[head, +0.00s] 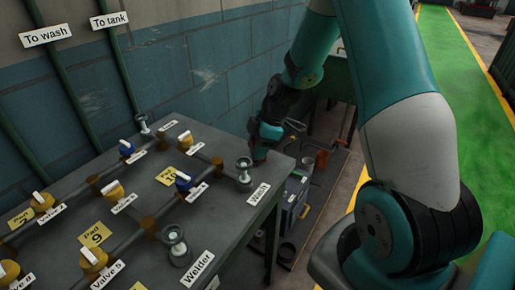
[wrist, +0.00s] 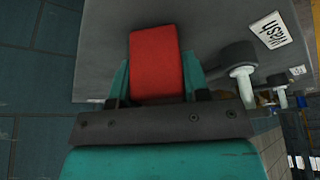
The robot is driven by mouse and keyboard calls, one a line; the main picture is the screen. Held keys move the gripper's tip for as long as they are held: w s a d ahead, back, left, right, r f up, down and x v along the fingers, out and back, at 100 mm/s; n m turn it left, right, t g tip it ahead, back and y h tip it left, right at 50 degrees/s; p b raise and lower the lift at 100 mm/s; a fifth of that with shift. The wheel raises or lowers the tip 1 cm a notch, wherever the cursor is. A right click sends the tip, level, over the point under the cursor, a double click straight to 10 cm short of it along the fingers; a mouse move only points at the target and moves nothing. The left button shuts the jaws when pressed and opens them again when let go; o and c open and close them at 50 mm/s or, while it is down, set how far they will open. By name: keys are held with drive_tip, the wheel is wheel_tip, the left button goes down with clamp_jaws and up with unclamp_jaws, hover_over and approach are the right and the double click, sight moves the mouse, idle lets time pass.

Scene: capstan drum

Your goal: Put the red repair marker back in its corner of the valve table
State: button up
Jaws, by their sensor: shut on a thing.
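The red repair marker (wrist: 156,62) is a plain red block between my jaws in the wrist view. My gripper (wrist: 155,88) is shut on it, with a teal finger on each side. The grey top of the valve table (wrist: 105,40) lies beyond the marker in that view. In the head view my gripper (head: 261,148) is at the table's back right corner, beside the valve table (head: 225,228). Only a small dark reddish patch shows under it there. I cannot tell whether the marker touches the tabletop.
The "Wash" label (head: 258,194) and a grey fitting (head: 244,175) are close to my gripper. Pipes with yellow and blue valves (head: 184,182) cover much of the table. A blue-grey brick wall (head: 215,70) stands behind. A low tray with a grey case (head: 295,200) is to the right.

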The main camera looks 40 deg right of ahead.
drive_tip(key=shift+f, duration=0.3)
drive_tip(key=shift+f, duration=0.1)
drive_tip(key=o, duration=1)
drive_tip(key=shift+c, duration=0.2)
